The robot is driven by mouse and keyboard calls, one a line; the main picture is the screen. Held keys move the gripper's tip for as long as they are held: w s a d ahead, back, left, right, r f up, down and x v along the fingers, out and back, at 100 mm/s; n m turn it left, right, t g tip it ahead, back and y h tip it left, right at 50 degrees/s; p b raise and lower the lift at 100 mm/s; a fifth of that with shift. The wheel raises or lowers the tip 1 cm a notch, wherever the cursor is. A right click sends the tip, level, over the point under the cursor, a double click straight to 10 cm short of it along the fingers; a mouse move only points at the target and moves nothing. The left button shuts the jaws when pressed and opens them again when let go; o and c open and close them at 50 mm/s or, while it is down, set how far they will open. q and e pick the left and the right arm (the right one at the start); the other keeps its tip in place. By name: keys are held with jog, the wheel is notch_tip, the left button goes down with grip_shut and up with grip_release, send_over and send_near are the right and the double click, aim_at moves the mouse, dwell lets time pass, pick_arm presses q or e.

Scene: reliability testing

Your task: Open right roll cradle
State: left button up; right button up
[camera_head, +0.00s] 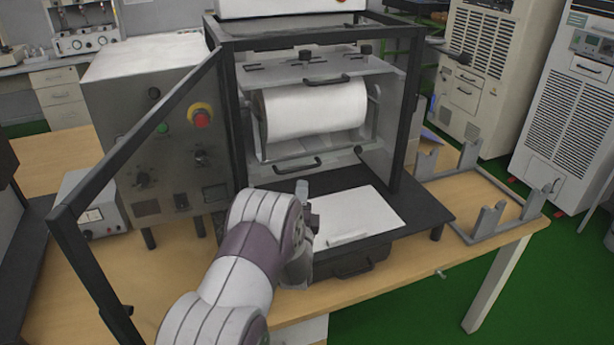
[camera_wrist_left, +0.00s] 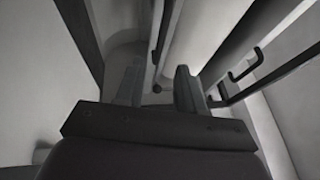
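A white roll (camera_head: 315,112) lies in a grey metal cradle (camera_head: 378,105) inside a black-framed machine. A black handle (camera_head: 325,80) is on the upper plate and another black handle (camera_head: 297,165) is on the lower front part. My left gripper (camera_head: 305,198) is low in front of the machine, right of the lower handle's left end and below it. In the left wrist view its two fingers (camera_wrist_left: 160,88) stand apart with nothing clearly held between them. A dark handle (camera_wrist_left: 246,65) shows at the right there. My right gripper is not in view.
The machine's framed door (camera_head: 140,135) stands swung open to the left. A white sheet (camera_head: 370,212) with a small white bar (camera_head: 347,239) lies on the dark base plate. A grey metal stand (camera_head: 482,225) with uprights is on the table at right. A control cabinet (camera_head: 165,150) stands left.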

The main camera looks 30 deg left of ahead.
pick_arm(q)
jog(key=a+x, duration=0.1)
jog(key=x, duration=0.6)
jog(key=shift+s, duration=0.2)
jog(key=shift+a, duration=0.1)
grip_shut()
